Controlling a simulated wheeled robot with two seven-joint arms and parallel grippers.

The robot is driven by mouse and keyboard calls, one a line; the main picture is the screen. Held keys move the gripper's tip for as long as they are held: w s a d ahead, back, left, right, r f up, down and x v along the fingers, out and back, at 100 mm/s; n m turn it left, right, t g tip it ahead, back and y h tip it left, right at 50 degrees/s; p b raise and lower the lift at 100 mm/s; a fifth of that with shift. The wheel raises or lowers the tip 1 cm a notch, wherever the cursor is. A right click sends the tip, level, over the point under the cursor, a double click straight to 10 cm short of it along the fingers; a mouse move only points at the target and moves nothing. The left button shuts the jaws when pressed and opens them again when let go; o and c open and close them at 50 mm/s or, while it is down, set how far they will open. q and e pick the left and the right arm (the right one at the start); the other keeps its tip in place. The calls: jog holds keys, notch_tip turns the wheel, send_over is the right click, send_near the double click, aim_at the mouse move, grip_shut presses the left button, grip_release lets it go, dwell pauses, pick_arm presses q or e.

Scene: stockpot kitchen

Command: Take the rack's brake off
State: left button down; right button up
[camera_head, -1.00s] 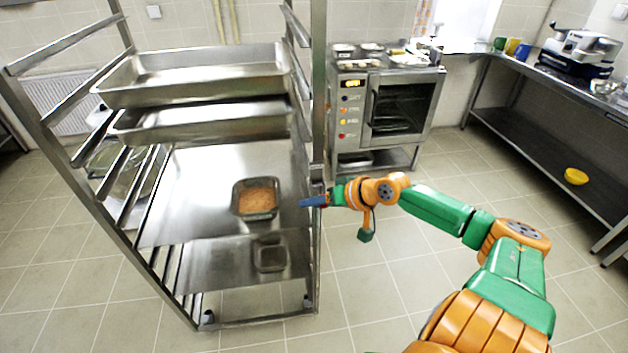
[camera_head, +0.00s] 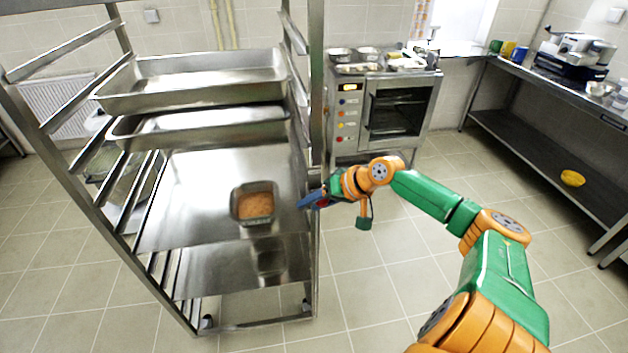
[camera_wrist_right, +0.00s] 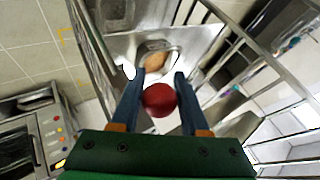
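The steel rack (camera_head: 316,120) stands at the left in the head view, with trays on its runners. A red ball-shaped knob (camera_wrist_right: 159,100), seemingly the brake's handle, sits between the blue fingers of my right gripper (camera_wrist_right: 158,84) in the right wrist view. Both fingers appear to press against its sides. In the head view my right gripper (camera_head: 311,200) is at the rack's right front post, its fingers slanting down to the left; the knob is mostly hidden there. My left gripper is out of view.
A food-filled pan (camera_head: 254,204) sits on a rack shelf left of my gripper. An oven (camera_head: 397,110) stands behind the rack to the right. A worktable (camera_head: 560,120) runs along the right wall, with a yellow bowl (camera_head: 572,178) on its lower shelf. Floor between is clear.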

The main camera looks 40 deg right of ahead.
jog(key=o, duration=0.3)
jog(key=shift+s+d+r, duration=0.15)
jog(key=shift+s+r, duration=0.05)
jog(key=shift+s, duration=0.1)
jog(key=p+v, duration=0.1)
jog(key=v, duration=0.5)
jog(key=shift+r+p, duration=0.2)
jog(key=shift+p, duration=0.2)
